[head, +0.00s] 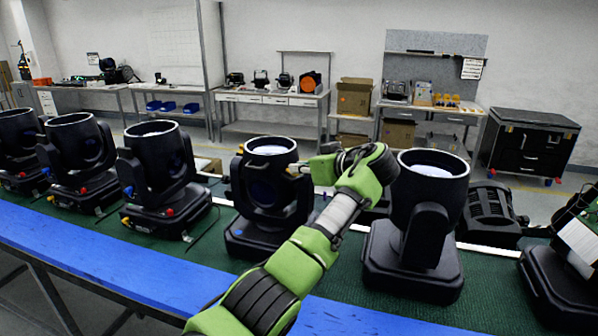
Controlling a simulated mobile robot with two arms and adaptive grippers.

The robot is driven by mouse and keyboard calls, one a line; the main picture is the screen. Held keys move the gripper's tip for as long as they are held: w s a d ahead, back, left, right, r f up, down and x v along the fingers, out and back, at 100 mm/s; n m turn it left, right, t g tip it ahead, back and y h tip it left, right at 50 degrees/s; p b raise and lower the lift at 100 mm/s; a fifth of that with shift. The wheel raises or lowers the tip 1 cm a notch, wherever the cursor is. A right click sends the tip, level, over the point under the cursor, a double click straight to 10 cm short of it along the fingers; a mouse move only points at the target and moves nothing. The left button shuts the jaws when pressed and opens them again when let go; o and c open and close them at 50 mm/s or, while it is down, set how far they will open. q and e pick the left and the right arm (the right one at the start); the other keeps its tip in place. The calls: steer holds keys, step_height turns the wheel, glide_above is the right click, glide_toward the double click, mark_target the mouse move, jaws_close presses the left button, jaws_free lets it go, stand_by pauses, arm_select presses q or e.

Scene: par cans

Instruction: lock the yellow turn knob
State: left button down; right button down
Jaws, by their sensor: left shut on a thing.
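A black stage light (266,195) with an open round top stands on the green bench top, near the middle of the head view. My left arm reaches up from the bottom and bends back to the left. My left gripper (300,168) is at the upper right side of this light, with its fingertips shut on a small part there. That part is hidden by the fingers, and I cannot make out its yellow colour or its turn angle; it is where the turn knob sits. My right gripper is not in view.
Another black light (428,190) stands close to the right of my left wrist. Several similar lights, one of them here (158,170), stand in a row to the left. A blue strip (120,262) runs along the bench's front edge. Workbenches and a black case (528,143) stand behind.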

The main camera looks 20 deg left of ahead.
arm_select(q)
steer(key=shift+f+g, duration=0.3)
steer(key=shift+f, duration=0.05)
steer(key=c, duration=2.2)
jaws_free()
steer(key=shift+d, duration=0.1)
steer(key=shift+r, duration=0.15)
steer(key=shift+d+r, duration=0.1)
steer(key=v, duration=0.7)
steer(key=shift+s+d, duration=0.15)
